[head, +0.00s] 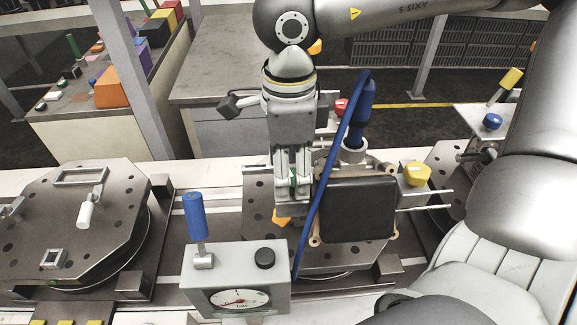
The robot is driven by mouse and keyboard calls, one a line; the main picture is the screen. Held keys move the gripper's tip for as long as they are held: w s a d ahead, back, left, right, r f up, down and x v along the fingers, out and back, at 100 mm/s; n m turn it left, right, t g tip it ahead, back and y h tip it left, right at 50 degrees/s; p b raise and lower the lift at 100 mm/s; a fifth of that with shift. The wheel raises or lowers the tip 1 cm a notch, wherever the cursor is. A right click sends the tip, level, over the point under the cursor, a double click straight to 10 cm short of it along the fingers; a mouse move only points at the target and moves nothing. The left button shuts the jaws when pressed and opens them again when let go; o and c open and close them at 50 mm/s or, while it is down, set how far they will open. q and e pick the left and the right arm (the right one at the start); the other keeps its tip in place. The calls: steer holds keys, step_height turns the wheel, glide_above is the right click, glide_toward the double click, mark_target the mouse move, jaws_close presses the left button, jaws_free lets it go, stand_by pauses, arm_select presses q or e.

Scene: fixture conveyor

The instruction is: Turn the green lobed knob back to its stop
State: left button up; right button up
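The green lobed knob (293,184) shows only as a small green patch between the fingers of my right gripper (292,188). Its lobes and any pointer or stop are hidden. The gripper points straight down over the fixture plate (257,205), its two fingers close together on either side of the green part. They appear shut on it. A light grey block is just below the fingertips. My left gripper is not in view.
A black box (358,210) stands right of the gripper, with a blue cable (325,185) passing between them. An orange piece (281,217) lies just below. A gauge box (236,277) with a blue-handled lever (195,217) is in front. A yellow knob (415,174) is to the right.

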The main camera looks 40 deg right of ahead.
steer(key=shift+s+a+f, duration=0.1)
steer(key=shift+s+f, duration=0.1)
steer(key=shift+f, duration=0.35)
steer(key=c, duration=1)
steer(key=shift+f+n+b, duration=0.2)
steer(key=shift+n+b, duration=1.2)
steer(key=shift+b, duration=0.1)
steer(key=shift+c, duration=0.2)
steer(key=shift+n+b, duration=0.75)
steer(key=shift+n, duration=0.35)
steer(key=shift+s+r+n+b, duration=0.15)
steer(key=shift+n+b, duration=0.4)
steer(key=shift+n, duration=0.75)
steer(key=o, duration=1)
